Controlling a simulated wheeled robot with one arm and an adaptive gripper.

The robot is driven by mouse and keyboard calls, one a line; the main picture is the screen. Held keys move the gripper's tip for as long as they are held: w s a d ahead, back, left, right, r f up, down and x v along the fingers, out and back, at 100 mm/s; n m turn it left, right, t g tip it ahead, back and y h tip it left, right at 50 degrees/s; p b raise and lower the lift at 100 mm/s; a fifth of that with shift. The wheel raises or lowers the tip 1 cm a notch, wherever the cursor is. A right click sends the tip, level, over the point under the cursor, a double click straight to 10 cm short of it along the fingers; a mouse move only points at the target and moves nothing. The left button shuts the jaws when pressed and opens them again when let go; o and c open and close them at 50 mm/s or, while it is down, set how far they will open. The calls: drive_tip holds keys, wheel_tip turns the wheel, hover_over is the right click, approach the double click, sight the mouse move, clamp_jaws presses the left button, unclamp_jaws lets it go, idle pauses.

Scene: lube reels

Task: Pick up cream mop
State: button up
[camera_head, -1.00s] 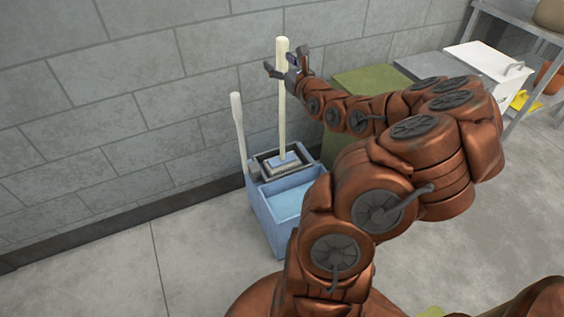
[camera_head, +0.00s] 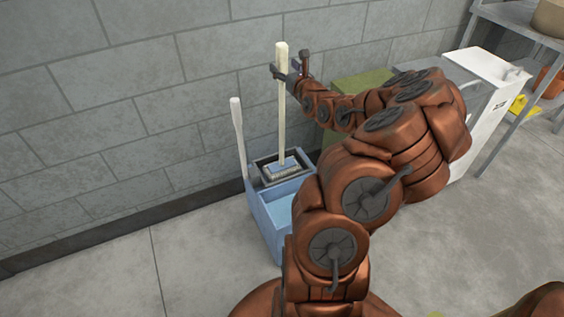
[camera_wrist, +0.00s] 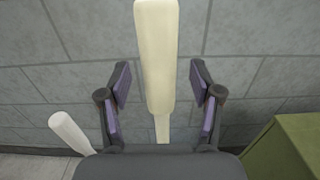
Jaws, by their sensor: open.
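The cream mop (camera_head: 282,110) stands upright, its lower end in the wringer of a blue bucket (camera_head: 272,215). Its cream handle also fills the middle of the wrist view (camera_wrist: 157,60). My gripper (camera_head: 284,74) is at the upper part of the handle in the head view. In the wrist view my gripper (camera_wrist: 158,85) is open, with one finger on each side of the handle and a gap on both sides. The mop's foot is a flat block in the wringer (camera_head: 283,168).
A second, white handle (camera_head: 238,135) rises from the bucket's left side; it also shows in the wrist view (camera_wrist: 70,132). A grey block wall (camera_head: 150,90) is close behind. A green box (camera_head: 365,88) and a white cabinet (camera_head: 490,75) stand right. Floor at left is clear.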

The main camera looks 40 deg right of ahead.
drive_tip(key=shift+x, duration=1.1)
clamp_jaws()
